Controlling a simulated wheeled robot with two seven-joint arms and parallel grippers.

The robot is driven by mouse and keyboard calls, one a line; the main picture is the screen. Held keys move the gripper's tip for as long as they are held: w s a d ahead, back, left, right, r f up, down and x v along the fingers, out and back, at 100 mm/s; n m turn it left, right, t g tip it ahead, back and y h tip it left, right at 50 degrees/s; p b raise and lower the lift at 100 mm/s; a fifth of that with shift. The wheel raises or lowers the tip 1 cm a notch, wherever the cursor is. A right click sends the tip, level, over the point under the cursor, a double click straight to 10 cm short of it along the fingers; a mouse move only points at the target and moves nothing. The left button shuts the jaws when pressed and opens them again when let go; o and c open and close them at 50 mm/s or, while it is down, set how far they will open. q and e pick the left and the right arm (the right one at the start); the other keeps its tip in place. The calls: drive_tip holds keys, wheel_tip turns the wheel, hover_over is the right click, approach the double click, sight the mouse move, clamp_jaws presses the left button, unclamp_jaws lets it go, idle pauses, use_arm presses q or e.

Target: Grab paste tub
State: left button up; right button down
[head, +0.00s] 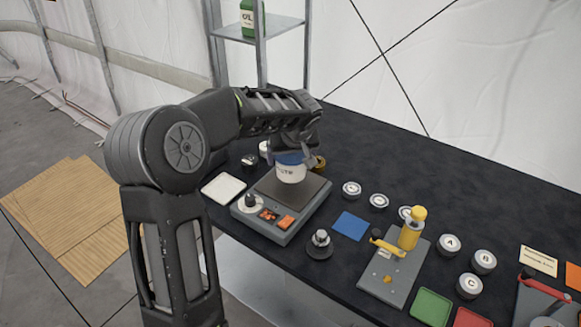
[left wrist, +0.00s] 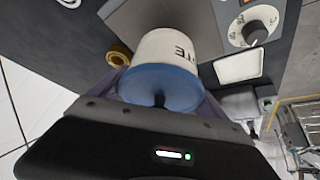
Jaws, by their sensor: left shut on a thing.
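The paste tub (head: 291,174) is white with dark lettering and a blue lid. It is upright over the dark top plate of a grey device (head: 273,234). I cannot tell whether its base touches the plate. My left gripper (head: 291,156) comes down from above and is shut on the tub at its lid. In the left wrist view the tub (left wrist: 178,58) lies between the two fingers, its blue lid towards me and part of its lettering showing. My right gripper is not in view.
A white tray (head: 223,189) lies left of the device, and a blue square (head: 351,226) to its right. A metal shelf (head: 262,27) rises behind. Dark tabletop is clear at the back.

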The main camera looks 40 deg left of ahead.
use_arm(q)
wheel_tip(320, 180, up, 6)
drive_tip(key=shift+r+b, duration=0.2)
drive_tip(key=shift+b, duration=0.2)
